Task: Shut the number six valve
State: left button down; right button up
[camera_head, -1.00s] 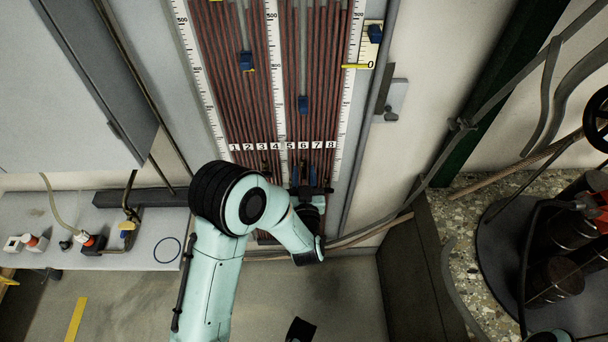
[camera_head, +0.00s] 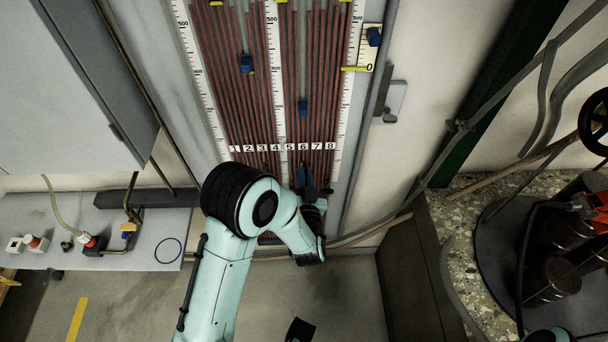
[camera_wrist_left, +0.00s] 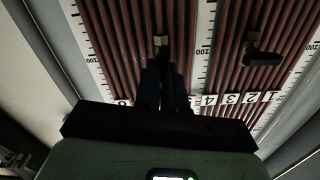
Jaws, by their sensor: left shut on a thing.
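A board of red-brown tubes (camera_head: 240,105) has a row of white number tiles, and the 6 tile (camera_head: 303,147) is readable in the head view. My left gripper (camera_head: 307,178) is just below that tile, shut on a valve handle. In the left wrist view, its dark fingers (camera_wrist_left: 165,85) stand between the 8 tile and the 5 tile (camera_wrist_left: 193,100) and cover the tiles between. A brass valve part (camera_wrist_left: 160,40) shows just past the fingertips. The handle itself is mostly hidden by the fingers.
Another valve with a dark handle (camera_wrist_left: 262,58) stands to the right in the left wrist view. Blue sliders (camera_head: 247,64) sit higher on the board. A low bench (camera_head: 35,215) with small fittings is at the left. A stony tank edge (camera_head: 455,220) is at the right.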

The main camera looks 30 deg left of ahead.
pick_arm(q)
jog(key=m, duration=0.2)
jog(key=m+p, duration=0.2)
jog(key=m, duration=0.1)
jog(key=shift+w+d+f+m, duration=0.1)
jog(key=shift+d+m, duration=0.2)
jog(key=m+p, duration=0.1)
jog(key=m, duration=0.1)
jog(key=m+p, duration=0.1)
jog(key=m, duration=0.1)
jog(key=shift+w+d+f+m, duration=0.1)
jog(key=shift+f+m, duration=0.1)
jog(key=shift+m, duration=0.1)
jog(key=shift+f+m+p, duration=0.2)
jog(key=shift+m+p, duration=0.55)
jog(key=shift+m, duration=0.65)
jog(key=shift+f+m+p, duration=0.15)
jog(key=shift+m+p, duration=0.6)
jog(key=shift+m, duration=0.65)
pick_arm(e)
notch_tip(320, 180, up, 6)
jog(key=shift+s+r+g, duration=0.2)
jog(key=shift+s+g, duration=0.1)
pick_arm(q)
jog(key=shift+m, duration=0.3)
jog(key=shift+f, duration=0.2)
jog(key=c, duration=1.2)
grip_release()
jog(key=shift+r, duration=0.1)
